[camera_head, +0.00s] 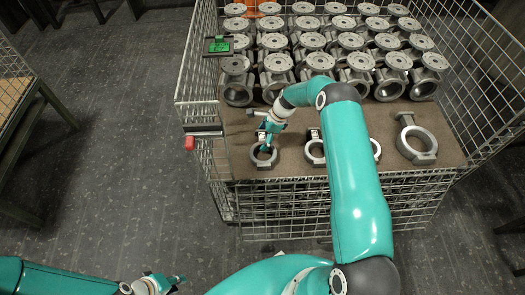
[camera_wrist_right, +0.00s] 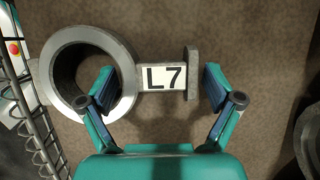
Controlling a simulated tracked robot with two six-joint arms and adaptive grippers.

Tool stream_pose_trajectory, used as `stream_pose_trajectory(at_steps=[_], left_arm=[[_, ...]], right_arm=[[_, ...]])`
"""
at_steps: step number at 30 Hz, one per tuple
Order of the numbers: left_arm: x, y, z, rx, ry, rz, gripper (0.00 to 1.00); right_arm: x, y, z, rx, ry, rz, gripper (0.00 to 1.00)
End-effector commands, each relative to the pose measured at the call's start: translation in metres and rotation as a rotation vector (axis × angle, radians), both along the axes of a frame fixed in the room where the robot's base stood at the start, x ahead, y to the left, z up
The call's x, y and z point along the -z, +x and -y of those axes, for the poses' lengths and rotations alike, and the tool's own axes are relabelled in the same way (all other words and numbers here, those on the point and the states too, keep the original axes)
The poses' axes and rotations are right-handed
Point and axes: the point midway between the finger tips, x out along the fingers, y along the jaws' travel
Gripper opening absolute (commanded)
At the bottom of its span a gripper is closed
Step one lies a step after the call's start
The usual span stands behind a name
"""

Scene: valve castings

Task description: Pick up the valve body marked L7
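The valve body marked L7 (camera_wrist_right: 98,78) is a grey metal ring with a short neck, a white label reading L7 and a flat flange. It lies on the brown sheet in the crate, and its ring (camera_head: 264,162) shows at the front left in the head view. My right gripper (camera_wrist_right: 160,78) is open above it, the fingers spread either side of the label. The left finger overlaps the ring and the right one is near the flange; contact cannot be told. My left gripper (camera_head: 164,284) is at the bottom left, away from the crate, its opening unclear.
The wire-mesh crate (camera_head: 192,75) surrounds the parts. Other ring-shaped castings (camera_head: 420,153) lie to the right on the brown sheet (camera_head: 230,127). Several rows of valve castings (camera_head: 277,63) stand behind. A green item (camera_head: 218,45) is at the crate's left side.

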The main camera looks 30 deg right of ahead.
Motion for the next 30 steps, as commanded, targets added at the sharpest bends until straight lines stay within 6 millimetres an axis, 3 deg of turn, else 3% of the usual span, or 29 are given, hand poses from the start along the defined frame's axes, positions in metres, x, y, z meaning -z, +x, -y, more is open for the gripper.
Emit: stream_pose_trajectory(at_steps=[2, 14, 23, 30], left_arm=[[0.000, 0.000, 0.000, 0.000, 0.000, 0.000, 0.27], [0.000, 0.000, 0.000, 0.000, 0.000, 0.000, 0.27], [-0.001, 0.000, 0.000, 0.000, 0.000, 0.000, 0.27], [-0.002, 0.000, 0.000, 0.000, 0.000, 0.000, 0.27]], right_arm=[[0.000, 0.000, 0.000, 0.000, 0.000, 0.000, 0.70], [0.000, 0.000, 0.001, -0.001, -0.002, 0.001, 0.03], [-0.004, 0.001, 0.001, 0.002, -0.002, 0.004, 0.03], [-0.025, 0.002, 0.001, 0.002, -0.003, 0.006, 0.03]])
